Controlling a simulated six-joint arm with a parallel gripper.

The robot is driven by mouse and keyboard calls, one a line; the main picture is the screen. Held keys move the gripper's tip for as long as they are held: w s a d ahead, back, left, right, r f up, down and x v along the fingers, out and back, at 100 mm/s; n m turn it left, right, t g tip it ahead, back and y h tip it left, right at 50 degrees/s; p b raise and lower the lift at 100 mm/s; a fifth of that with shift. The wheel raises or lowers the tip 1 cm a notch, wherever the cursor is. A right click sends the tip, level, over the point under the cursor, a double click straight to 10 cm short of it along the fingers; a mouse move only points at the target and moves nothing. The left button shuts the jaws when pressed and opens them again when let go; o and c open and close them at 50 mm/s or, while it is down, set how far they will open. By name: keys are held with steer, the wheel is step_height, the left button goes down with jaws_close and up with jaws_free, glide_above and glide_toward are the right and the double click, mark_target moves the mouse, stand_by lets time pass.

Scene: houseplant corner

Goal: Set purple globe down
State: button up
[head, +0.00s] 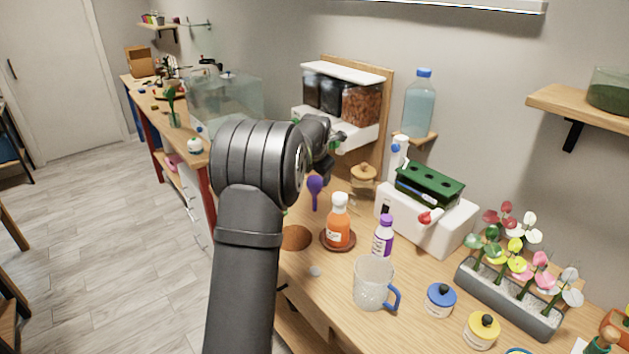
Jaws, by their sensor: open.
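The purple globe (315,184) shows in the head view just right of my arm, its round end up and a thin stem pointing down toward the wooden bench. It looks upright; what its stem rests on or stands in is unclear. My gripper (326,168) is open, behind and slightly above the globe in the picture, partly hidden by my own wrist. Its fingertips are small and dark, and I cannot tell whether they touch the globe.
An orange bottle (338,226) stands on a brown saucer (325,244), right of a bare brown disc (296,238). A purple-capped bottle (382,240), a glass mug (372,285) and a white box (450,226) stand further right. A jar dispenser (345,72) stands behind.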

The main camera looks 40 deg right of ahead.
mark_target(315, 176)
steer(key=shift+v, duration=2.35)
steer(key=shift+f, duration=0.1)
steer(key=x, duration=1.2)
step_height(315, 176, up, 2)
steer(key=shift+r, duration=0.75)
